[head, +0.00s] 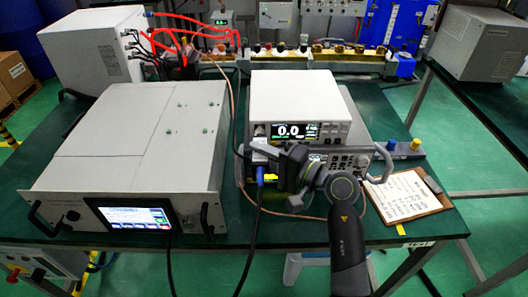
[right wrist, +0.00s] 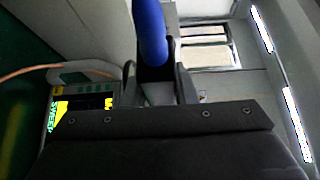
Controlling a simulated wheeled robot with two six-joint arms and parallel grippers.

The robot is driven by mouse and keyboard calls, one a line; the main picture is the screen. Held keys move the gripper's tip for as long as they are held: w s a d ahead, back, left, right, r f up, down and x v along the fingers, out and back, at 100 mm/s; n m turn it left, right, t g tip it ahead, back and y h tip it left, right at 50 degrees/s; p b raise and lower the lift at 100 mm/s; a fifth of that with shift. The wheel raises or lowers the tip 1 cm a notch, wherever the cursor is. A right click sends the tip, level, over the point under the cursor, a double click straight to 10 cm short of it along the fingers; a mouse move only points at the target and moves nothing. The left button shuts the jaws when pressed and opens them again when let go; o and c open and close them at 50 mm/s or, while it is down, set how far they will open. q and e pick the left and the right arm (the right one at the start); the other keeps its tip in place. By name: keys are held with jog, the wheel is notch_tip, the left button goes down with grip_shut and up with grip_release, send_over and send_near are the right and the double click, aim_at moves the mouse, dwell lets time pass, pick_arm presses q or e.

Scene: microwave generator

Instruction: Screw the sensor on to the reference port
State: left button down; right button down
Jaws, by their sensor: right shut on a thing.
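The power meter (head: 297,98) is a white box with a lit display reading 0.0, stacked on another instrument at the middle of the table. My right gripper (head: 263,158) is in front of the meter's lower left front. It is shut on the sensor (head: 261,156), a small light body with a blue cable end (head: 260,175) hanging below it. In the right wrist view the blue cable end (right wrist: 150,35) rises between the fingers (right wrist: 158,88). The reference port is not clearly visible, and I cannot tell whether the sensor touches it. My left gripper is not in view.
A large grey generator (head: 150,130) with a lit screen fills the left of the table. A clipboard (head: 405,194) lies at the right edge. Black cables (head: 250,235) hang over the front edge, and a copper-coloured cable (head: 231,85) runs behind. Waveguide parts (head: 335,57) line the back.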

jog(key=shift+b, duration=1.15)
dwell(1.8)
jog(key=shift+w+r+b, duration=0.1)
jog(key=shift+w+b, duration=0.3)
jog(key=shift+w, duration=0.05)
dwell(0.5)
jog(key=c, duration=1.1)
grip_release()
jog(key=shift+s+d, duration=0.2)
jog(key=shift+d, duration=0.25)
jog(key=b+v, duration=0.4)
jog(key=v, duration=1.2)
jog(key=shift+s+d, duration=0.1)
jog(key=shift+d, duration=0.05)
